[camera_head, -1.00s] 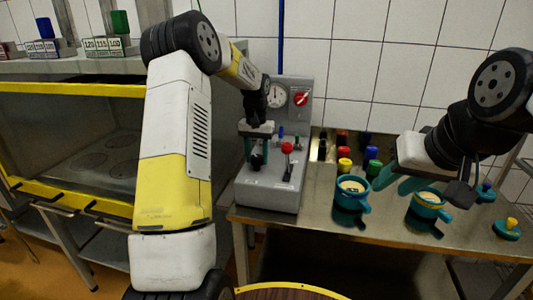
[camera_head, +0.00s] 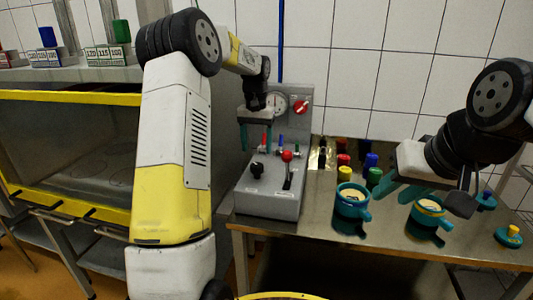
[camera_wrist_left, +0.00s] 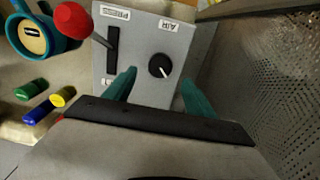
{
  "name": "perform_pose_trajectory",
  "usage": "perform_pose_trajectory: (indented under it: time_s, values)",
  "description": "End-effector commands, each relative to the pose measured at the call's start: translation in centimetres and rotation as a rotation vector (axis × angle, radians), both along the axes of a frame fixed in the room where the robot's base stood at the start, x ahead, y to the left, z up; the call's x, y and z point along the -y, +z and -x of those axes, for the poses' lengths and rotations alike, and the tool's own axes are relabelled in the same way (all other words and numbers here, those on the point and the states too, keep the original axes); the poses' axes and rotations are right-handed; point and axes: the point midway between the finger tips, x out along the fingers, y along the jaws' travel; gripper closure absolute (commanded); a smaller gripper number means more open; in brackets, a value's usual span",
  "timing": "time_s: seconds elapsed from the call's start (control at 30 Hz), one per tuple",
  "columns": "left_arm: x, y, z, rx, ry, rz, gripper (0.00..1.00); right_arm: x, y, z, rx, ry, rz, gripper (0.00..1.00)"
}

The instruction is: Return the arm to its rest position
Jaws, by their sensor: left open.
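My left arm reaches in from the left in the head view. Its gripper (camera_head: 257,138) is open and empty, with teal fingers pointing down above the grey control box (camera_head: 268,203). In the left wrist view the open fingers (camera_wrist_left: 158,82) lie on either side of the black AIR knob (camera_wrist_left: 160,66), apart from it as far as I can tell. The red-tipped lever (camera_head: 287,157) stands beside the knob on the box. My right gripper (camera_head: 402,190) hangs over the bench at the right, its teal fingers apart, with nothing visible between them.
Two teal moulds (camera_head: 352,203) (camera_head: 430,218) stand on the metal bench (camera_head: 330,227). Several coloured plugs stand behind them. A yellow-edged cabinet (camera_head: 70,97) stands at the left. A gauge panel rises behind the box.

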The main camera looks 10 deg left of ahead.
Motion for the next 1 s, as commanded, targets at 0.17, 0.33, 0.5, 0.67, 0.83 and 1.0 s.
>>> perform_pose_trajectory:
  time_s: [0.17, 0.33, 0.5, 0.67, 0.83, 1.0]
  values:
    - [0.0, 0.4, 0.0, 0.000, 0.000, 0.000, 0.36, 0.0, 0.0, 0.0, 0.000, 0.000, 0.000, 0.64]
    - [0.0, 0.4, 0.0, 0.000, 0.000, 0.000, 0.36, 0.0, 0.0, 0.0, 0.000, 0.000, 0.000, 0.64]
    - [0.4, 2.3, 1.4, 0.031, -0.008, 0.001, 0.36, 0.0, 0.0, 0.0, 0.000, 0.000, 0.000, 0.64]
    - [1.3, 6.6, 5.9, 0.113, -0.025, 0.008, 0.36, 0.0, 0.0, 0.0, 0.000, 0.000, 0.000, 0.64]
    - [2.3, 10.2, 12.4, 0.215, -0.035, 0.031, 0.36, 0.0, 0.0, 0.0, 0.000, 0.000, 0.000, 0.64]
    - [3.1, 11.9, 19.2, 0.320, -0.036, 0.065, 0.36, 0.0, 0.0, 0.0, 0.000, 0.000, 0.000, 0.64]
